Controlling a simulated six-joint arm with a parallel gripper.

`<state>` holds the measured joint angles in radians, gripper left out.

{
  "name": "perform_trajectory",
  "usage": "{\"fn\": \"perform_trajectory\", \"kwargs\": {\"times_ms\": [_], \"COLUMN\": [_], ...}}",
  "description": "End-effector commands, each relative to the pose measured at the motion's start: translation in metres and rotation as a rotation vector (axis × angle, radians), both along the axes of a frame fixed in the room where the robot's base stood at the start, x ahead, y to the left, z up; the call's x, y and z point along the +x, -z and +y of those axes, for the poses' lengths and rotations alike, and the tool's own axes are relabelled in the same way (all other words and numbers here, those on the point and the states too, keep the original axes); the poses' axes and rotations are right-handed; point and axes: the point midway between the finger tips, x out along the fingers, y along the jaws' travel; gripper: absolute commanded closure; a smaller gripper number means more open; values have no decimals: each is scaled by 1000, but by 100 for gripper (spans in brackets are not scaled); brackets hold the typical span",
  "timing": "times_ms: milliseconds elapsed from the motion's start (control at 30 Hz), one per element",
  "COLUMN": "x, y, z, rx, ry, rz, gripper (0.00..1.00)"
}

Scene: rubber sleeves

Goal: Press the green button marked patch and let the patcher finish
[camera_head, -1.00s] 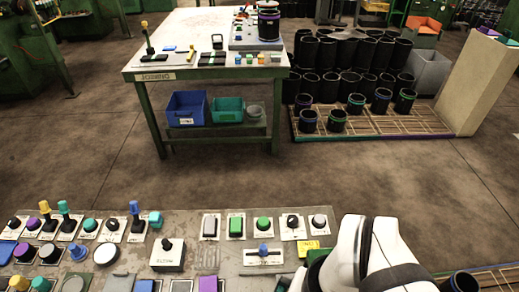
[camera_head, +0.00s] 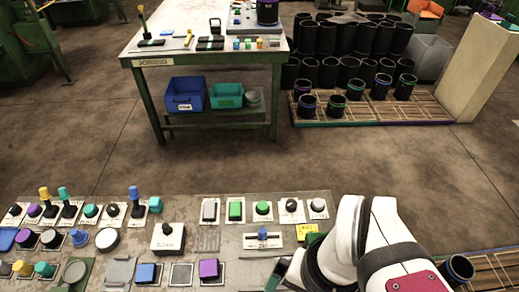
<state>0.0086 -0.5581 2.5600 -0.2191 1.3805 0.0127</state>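The control panel (camera_head: 210,240) runs across the bottom of the view, crowded with buttons, knobs and levers. A square green button (camera_head: 236,210) and a round green button (camera_head: 263,208) sit side by side on white plates in its back row. The lettering on their plates is too small to read, so I cannot tell which is marked patch. My white arm (camera_head: 350,240) reaches over the panel's right end. My gripper (camera_head: 280,274) seems to be the dark part at the bottom edge, below and apart from the green buttons. Its fingers are cut off and unclear.
A slider (camera_head: 263,239) and a yellow tag (camera_head: 310,228) lie near my arm, with a black knob (camera_head: 291,206) and a grey button (camera_head: 318,205) behind. A workbench (camera_head: 200,60) and many black sleeves (camera_head: 356,87) stand beyond open floor.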

Motion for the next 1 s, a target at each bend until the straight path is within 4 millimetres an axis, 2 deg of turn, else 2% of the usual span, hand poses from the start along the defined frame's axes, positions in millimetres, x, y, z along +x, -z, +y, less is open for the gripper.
{"fn": "perform_trajectory", "kwargs": {"times_ms": [167,700,733,1000], "x": [0,0,0,0], "y": [0,0,0,0], "z": [0,0,0,0], "rx": [0,0,0,0], "ry": [0,0,0,0], "rz": [0,0,0,0], "gripper": [0,97,100,100]}}
